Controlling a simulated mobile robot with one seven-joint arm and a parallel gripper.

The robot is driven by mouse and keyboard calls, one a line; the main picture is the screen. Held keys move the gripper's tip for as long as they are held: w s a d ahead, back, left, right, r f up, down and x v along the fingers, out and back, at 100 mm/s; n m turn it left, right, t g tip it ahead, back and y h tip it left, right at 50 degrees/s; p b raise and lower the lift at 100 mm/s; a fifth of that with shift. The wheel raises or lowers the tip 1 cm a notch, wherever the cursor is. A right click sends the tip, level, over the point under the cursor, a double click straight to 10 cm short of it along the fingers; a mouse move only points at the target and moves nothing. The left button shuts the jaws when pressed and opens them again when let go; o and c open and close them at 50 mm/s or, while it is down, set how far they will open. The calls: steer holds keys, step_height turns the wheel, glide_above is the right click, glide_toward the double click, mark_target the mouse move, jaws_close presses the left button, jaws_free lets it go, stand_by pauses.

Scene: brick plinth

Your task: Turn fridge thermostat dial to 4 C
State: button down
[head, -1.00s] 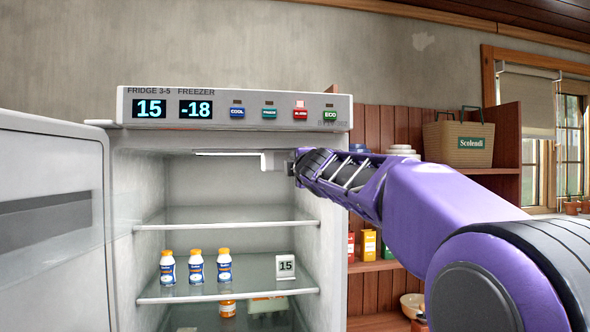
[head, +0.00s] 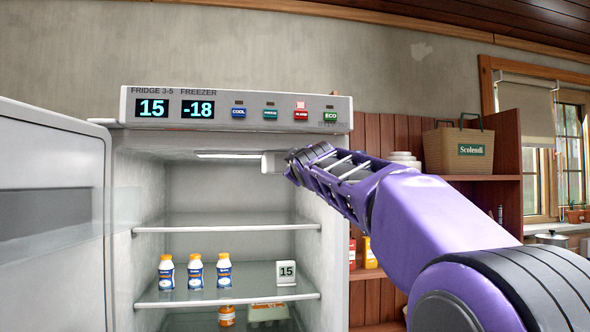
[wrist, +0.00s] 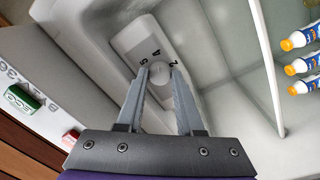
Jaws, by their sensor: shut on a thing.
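The thermostat dial (wrist: 160,70) is a small pale knob on a light housing (wrist: 136,36) inside the fridge, in the wrist view. Dark figures ring it; a 5 and a 4 seem legible, but its pointer is not clear. My gripper (wrist: 160,72) is shut on the dial, one finger on each side. In the head view my gripper (head: 288,162) reaches the housing at the fridge's upper right, and the dial is hidden. The fridge display (head: 152,108) reads 15 and the freezer display (head: 198,109) reads -18.
The fridge door (head: 50,220) stands open at the left. Several bottles (head: 195,272) and a small white thermometer reading 15 (head: 287,273) stand on a glass shelf. Coloured buttons (head: 270,114) line the top panel. A wooden shelf unit (head: 385,140) stands at the right.

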stand_by(0.4)
steer(key=shift+r, duration=0.1)
steer(key=c, duration=0.5)
jaws_free()
steer(key=shift+c, duration=0.2)
